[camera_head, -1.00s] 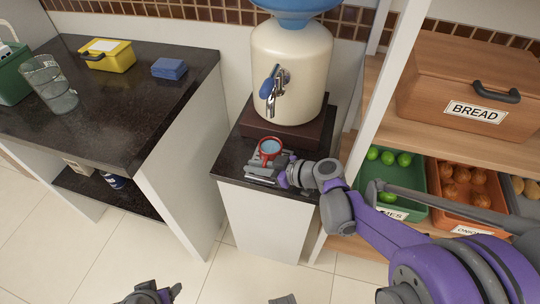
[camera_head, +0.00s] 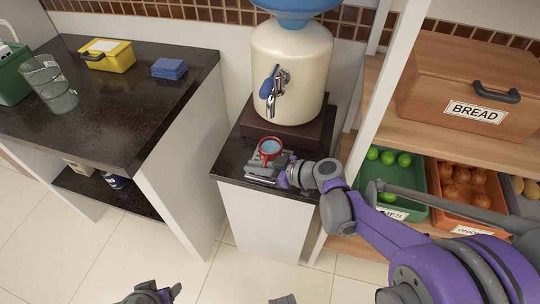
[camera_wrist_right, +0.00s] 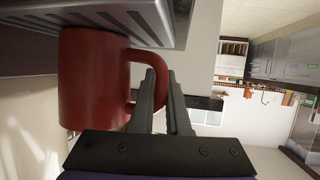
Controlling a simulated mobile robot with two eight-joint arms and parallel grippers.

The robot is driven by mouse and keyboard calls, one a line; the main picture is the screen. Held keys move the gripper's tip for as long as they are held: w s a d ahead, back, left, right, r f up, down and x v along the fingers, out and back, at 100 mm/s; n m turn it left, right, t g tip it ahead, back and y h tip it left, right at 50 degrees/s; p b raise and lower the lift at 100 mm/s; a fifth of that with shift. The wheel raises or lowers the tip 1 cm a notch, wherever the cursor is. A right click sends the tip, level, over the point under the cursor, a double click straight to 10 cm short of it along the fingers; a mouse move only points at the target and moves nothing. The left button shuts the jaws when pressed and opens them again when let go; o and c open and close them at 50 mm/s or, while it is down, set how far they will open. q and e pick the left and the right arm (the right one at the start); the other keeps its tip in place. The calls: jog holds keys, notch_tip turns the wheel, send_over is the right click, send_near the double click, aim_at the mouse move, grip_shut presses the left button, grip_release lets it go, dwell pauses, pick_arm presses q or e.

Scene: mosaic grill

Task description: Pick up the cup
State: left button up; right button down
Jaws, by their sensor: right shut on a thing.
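The red cup (camera_head: 271,149) stands upright on the grate at the foot of the water dispenser (camera_head: 290,75), below its blue-handled tap. It looks pale blue inside. In the right wrist view the cup (camera_wrist_right: 92,80) fills the left side, with its handle between the fingers. My right gripper (camera_head: 272,165) is at the front of the cup, and in the wrist view the right gripper (camera_wrist_right: 162,95) is shut on the handle. My left gripper (camera_head: 155,292) shows only in part at the bottom edge; its fingers are too unclear to judge.
A dark counter (camera_head: 130,120) on the left holds a glass (camera_head: 50,85), a yellow box (camera_head: 107,56) and blue sponges (camera_head: 169,68). A shelf on the right holds a bread box (camera_head: 470,85) and a green crate of limes (camera_head: 420,180). Tiled floor lies between.

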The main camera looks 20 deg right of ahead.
jog(key=shift+r, duration=0.1)
dwell(0.5)
notch_tip(320, 180, up, 10)
jog(key=p, duration=0.3)
